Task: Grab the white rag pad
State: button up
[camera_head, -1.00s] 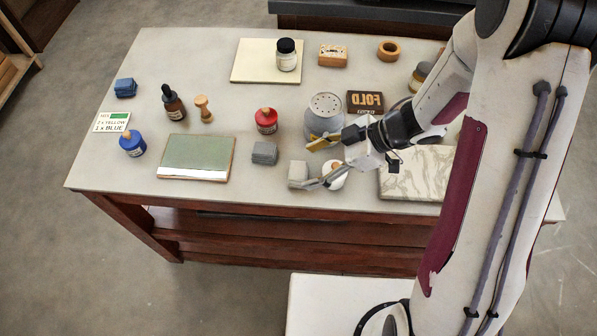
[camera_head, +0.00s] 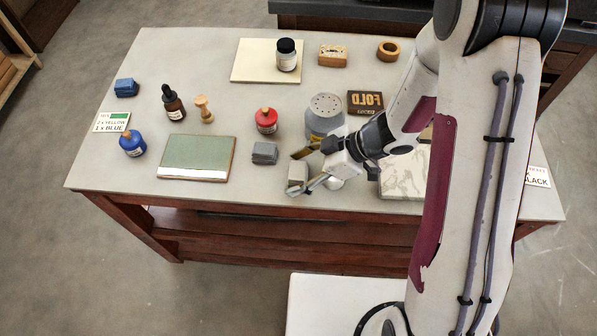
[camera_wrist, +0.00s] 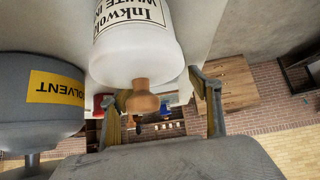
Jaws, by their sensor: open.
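The grey solvent can (camera_wrist: 40,115) stands close to my gripper. A grey pad (camera_head: 264,153) lies left of the white one, and a blue pad (camera_head: 126,88) lies far left. A red ink bottle (camera_head: 266,121) stands behind. A marbled slab (camera_head: 403,177) lies right.

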aim_at(298, 170)
dwell(0.4)
jog(key=c, duration=1.2)
jog(key=shift+o, duration=0.2)
jog(key=shift+r, duration=0.15)
jog(key=shift+r, duration=4.85)
